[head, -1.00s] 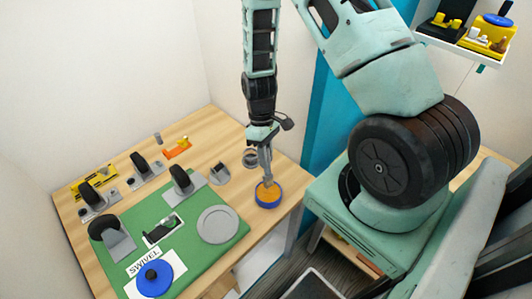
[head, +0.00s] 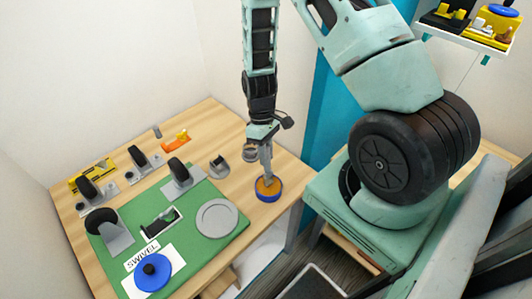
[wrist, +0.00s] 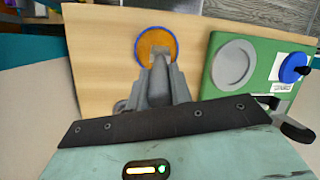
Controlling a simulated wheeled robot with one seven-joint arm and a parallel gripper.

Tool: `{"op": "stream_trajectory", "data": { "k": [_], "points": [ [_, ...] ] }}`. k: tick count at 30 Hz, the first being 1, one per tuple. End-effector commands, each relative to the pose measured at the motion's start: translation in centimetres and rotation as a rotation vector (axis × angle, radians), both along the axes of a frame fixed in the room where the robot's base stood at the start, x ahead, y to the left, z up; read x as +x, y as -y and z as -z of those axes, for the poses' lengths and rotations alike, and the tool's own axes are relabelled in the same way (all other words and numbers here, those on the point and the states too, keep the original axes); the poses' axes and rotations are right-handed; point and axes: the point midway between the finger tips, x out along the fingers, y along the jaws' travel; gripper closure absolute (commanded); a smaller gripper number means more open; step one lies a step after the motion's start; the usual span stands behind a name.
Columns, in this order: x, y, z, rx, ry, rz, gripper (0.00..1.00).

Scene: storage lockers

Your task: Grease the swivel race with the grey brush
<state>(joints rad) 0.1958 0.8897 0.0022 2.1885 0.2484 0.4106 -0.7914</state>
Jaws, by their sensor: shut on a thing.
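My gripper (head: 268,177) points down at a round blue tin (head: 268,197) with an orange top face. In the wrist view its grey fingers (wrist: 158,70) reach the edge of the orange face (wrist: 155,45). It is shut on a grey thing, taken as the grey brush; the brush cannot be told apart from the fingers, and contact with the orange is unclear. A green mat (head: 195,245) holds a round grey plate with a raised rim (head: 216,218), possibly the swivel race. A blue disc with a black knob (head: 153,273) sits by the SWIVEL label (head: 142,257).
Black wheels on grey brackets (head: 104,226) stand on and behind the mat. The tin is near the wooden table's right edge. A loaded shelf (head: 470,35) is at upper right.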

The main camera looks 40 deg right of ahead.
Motion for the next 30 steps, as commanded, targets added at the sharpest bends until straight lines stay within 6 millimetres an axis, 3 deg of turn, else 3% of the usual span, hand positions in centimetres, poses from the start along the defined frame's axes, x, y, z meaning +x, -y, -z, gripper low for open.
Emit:
{"op": "stream_trajectory", "data": {
  "k": [30],
  "points": [
    [0.01,0.0,0.97,0.0,0.0,0.0,1.0]
  ]
}}
